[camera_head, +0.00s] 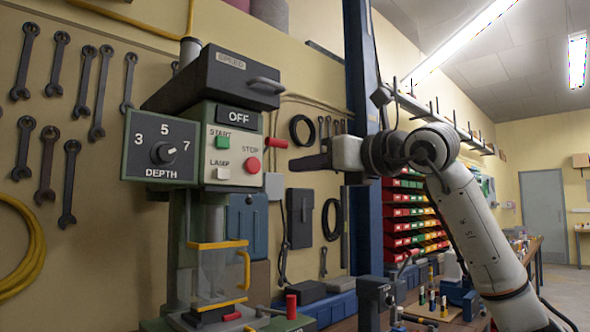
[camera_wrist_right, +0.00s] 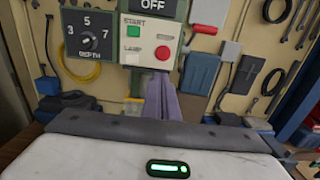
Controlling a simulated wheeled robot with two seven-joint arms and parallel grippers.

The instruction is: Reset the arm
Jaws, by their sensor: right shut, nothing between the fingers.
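My right arm (camera_head: 465,215) comes in from the lower right of the head view and reaches left. Its dark gripper (camera_head: 298,164) is shut and empty, pointing left at the drill-press-like machine (camera_head: 225,110). In the head view its tips appear just right of the machine's control panel; I cannot tell the exact gap in depth. In the right wrist view the closed fingers (camera_wrist_right: 165,100) point toward the panel, below the red stop button (camera_wrist_right: 162,53). My left gripper is in neither view.
The machine has a green start button (camera_head: 222,142), a depth dial (camera_head: 163,153) turned toward 7, an OFF display (camera_head: 239,118) and a yellow-framed clear guard (camera_head: 217,272). A blue column (camera_head: 361,90) stands behind my arm. Wrenches (camera_head: 68,178) hang on the wall; red-and-green bins (camera_head: 405,220) stand behind.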

